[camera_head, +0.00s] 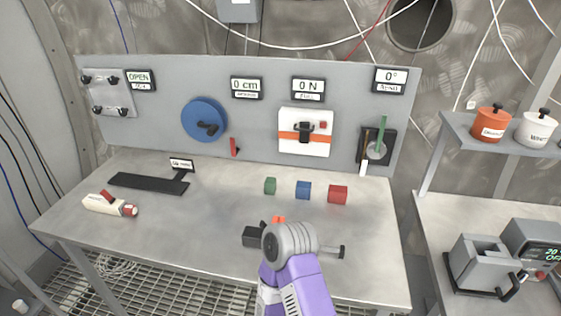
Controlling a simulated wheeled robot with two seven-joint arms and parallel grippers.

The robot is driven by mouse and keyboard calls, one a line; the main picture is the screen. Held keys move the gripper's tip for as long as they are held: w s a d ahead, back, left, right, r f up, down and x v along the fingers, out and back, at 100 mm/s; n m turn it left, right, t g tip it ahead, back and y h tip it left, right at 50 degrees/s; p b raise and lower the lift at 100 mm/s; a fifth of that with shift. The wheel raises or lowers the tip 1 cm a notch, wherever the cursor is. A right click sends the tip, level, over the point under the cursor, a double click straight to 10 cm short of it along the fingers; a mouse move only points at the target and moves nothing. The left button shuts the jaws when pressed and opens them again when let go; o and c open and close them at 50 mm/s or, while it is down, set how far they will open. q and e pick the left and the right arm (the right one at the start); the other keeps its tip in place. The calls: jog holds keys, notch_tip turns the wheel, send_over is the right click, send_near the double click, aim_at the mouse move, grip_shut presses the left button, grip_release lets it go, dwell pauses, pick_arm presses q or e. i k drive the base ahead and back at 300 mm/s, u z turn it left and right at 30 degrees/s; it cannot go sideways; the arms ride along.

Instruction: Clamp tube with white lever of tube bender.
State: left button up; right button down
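The tube bender is mounted at the right end of the grey panel. It has a black plate (391,148) with a round grey disc (376,151). A green lever (382,130) points up from the disc. The white lever (363,168) hangs down at the lower left of the plate. A thin brown upright piece, possibly the tube, shows left of the disc; contact is unclear. A purple arm of mine, apparently the right, enters from bottom centre. Its grey wrist is over the table's front, well away from the bender. My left gripper is out of view.
A display above the bender reads 0° (389,79). Green (270,186), blue (303,190) and red (337,195) blocks sit on the table. The table's right side is mostly clear. A shelf (470,128) with canisters stands right.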

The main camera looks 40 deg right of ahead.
aim_at(362, 167)
jog(key=u, duration=0.8)
jog(key=k, duration=0.9)
jog(key=z, duration=1.4)
